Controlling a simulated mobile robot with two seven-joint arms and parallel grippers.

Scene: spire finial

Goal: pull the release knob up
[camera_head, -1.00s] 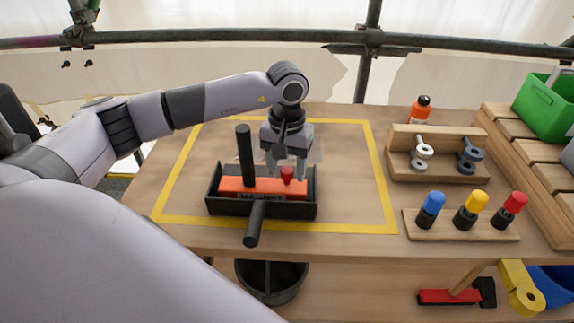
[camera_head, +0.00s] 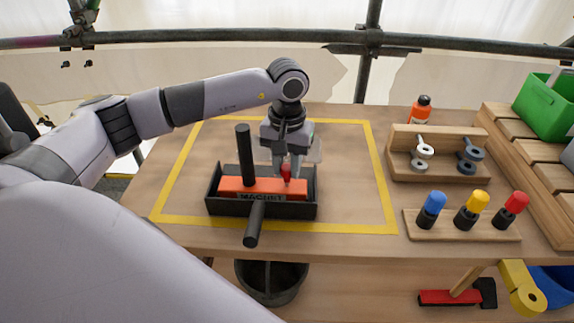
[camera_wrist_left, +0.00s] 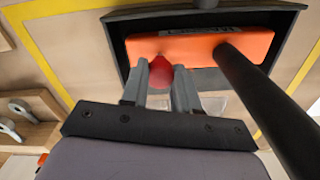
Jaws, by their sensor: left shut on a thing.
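The red release knob (camera_head: 286,172) stands at the right end of an orange magnet block (camera_head: 240,186), which sits in a dark tray (camera_head: 213,206). My left gripper (camera_head: 287,178) comes down from above and is shut on the knob. In the left wrist view the red knob (camera_wrist_left: 161,76) is between the two grey fingers of the gripper (camera_wrist_left: 167,72). Part of the knob is hidden by the fingers. My right gripper is in neither view.
A black upright handle (camera_head: 245,155) rises from the block's left side, and another black bar (camera_head: 255,222) sticks out toward the front. A wooden rack (camera_head: 440,172) and a wooden stand with coloured-top pegs (camera_head: 460,230) are to the right. Yellow tape (camera_head: 383,180) borders the work area.

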